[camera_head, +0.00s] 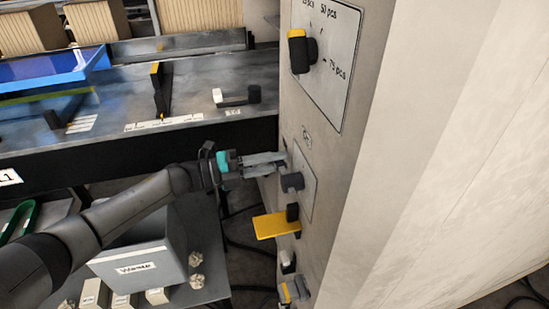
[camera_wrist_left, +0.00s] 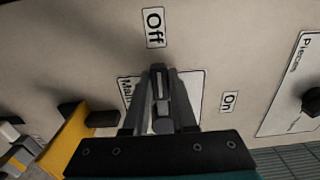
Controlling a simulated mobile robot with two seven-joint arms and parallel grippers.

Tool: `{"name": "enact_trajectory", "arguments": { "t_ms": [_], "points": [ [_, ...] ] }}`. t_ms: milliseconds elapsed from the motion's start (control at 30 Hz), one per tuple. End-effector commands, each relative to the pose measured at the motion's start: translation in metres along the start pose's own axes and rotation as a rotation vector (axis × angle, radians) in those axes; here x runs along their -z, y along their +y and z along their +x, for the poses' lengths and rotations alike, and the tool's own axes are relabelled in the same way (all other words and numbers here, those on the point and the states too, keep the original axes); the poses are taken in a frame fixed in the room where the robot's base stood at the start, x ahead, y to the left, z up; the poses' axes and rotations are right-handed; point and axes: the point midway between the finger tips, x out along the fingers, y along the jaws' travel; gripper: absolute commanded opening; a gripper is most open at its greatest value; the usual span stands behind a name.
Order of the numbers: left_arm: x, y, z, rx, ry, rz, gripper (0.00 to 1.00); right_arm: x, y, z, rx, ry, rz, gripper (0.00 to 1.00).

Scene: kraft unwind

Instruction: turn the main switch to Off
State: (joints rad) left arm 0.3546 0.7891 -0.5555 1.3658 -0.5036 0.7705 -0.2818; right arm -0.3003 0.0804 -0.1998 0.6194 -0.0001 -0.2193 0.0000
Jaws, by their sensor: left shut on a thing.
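The main switch (camera_head: 292,183) is a dark grey knob on a pale plate on the side of the beige cabinet. My left gripper (camera_head: 280,161) reaches it from the left. In the left wrist view the gripper's two fingers (camera_wrist_left: 162,90) are shut on the main switch's handle (camera_wrist_left: 158,86), which lies between them roughly in line with the "Off" label (camera_wrist_left: 154,28). The "On" label (camera_wrist_left: 229,103) is to the right. The fingers partly hide the knob and the plate lettering. My right gripper is not in view.
A selector knob (camera_head: 302,52) with piece-count marks sits above on the cabinet (camera_head: 365,215). A grey waste bin (camera_head: 139,262) and small boxes stand lower left, below a dark machine table (camera_head: 200,87).

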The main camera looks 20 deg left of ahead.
Motion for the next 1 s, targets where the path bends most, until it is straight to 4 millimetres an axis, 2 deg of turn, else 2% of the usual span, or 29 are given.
{"name": "enact_trajectory", "arguments": {
  "t_ms": [533, 567, 600, 800, 1000],
  "points": [
    [0.0003, 0.0029, -0.0002, -0.002, -0.001, -0.028, 0.00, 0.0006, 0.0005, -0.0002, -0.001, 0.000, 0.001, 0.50],
    [0.0003, 0.0030, -0.0003, -0.002, -0.001, -0.028, 0.28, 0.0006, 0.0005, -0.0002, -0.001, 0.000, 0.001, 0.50],
    [0.0003, 0.0030, -0.0002, -0.002, -0.001, -0.027, 0.33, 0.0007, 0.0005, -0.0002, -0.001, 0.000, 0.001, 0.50],
    [0.0002, 0.0023, -0.0001, -0.001, 0.000, -0.024, 0.55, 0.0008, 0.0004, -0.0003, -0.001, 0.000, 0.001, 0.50],
    [0.0002, 0.0018, 0.0000, 0.000, 0.000, -0.022, 0.55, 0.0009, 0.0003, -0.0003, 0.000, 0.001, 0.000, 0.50]
  ]
}}
